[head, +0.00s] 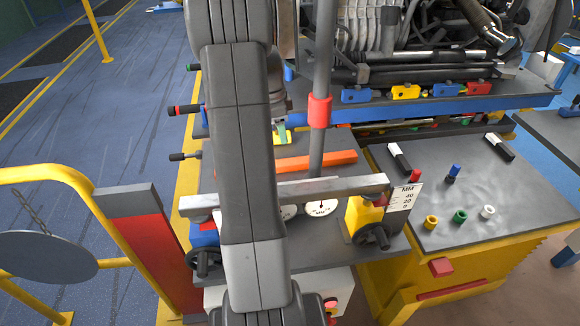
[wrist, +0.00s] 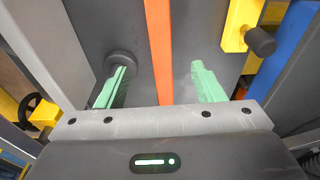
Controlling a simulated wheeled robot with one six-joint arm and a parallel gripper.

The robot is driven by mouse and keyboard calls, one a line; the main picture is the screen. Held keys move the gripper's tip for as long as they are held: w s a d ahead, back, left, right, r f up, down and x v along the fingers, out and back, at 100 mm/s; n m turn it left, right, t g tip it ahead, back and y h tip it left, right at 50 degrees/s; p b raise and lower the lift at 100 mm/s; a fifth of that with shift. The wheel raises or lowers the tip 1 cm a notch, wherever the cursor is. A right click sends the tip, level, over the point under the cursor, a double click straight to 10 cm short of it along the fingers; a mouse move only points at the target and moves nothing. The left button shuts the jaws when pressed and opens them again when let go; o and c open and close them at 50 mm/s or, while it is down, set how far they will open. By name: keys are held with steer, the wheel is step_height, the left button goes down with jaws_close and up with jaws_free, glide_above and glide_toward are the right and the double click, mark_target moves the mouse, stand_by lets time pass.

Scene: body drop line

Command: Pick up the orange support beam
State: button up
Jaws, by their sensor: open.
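The orange support beam (head: 318,161) lies on the grey bench top in the head view, its left part hidden behind my arm. In the wrist view the beam (wrist: 158,45) runs away from the camera between the two green finger pads of my gripper (wrist: 160,72). The gripper is open, with a gap between the beam and each pad. In the head view one green pad of my gripper (head: 281,135) shows just beyond the beam, beside my arm; the rest is hidden. How high the fingers are above the bench is hard to tell.
A grey metal bar (head: 335,188) with dial gauges lies in front of the beam. A grey pole with a red collar (head: 319,111) rises behind it. A blue rail (head: 450,105) with coloured blocks is at the back. A side table (head: 465,215) holds small coloured parts.

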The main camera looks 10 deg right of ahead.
mark_target(287, 162)
steer(key=f, duration=0.4)
steer(key=d+f, duration=0.1)
steer(key=f, duration=0.4)
steer(key=d+f, duration=0.1)
steer(key=f, duration=0.3)
steer(key=shift+f+p, duration=0.2)
steer(key=shift+p, duration=0.15)
steer(key=shift+w, duration=0.1)
jaws_close()
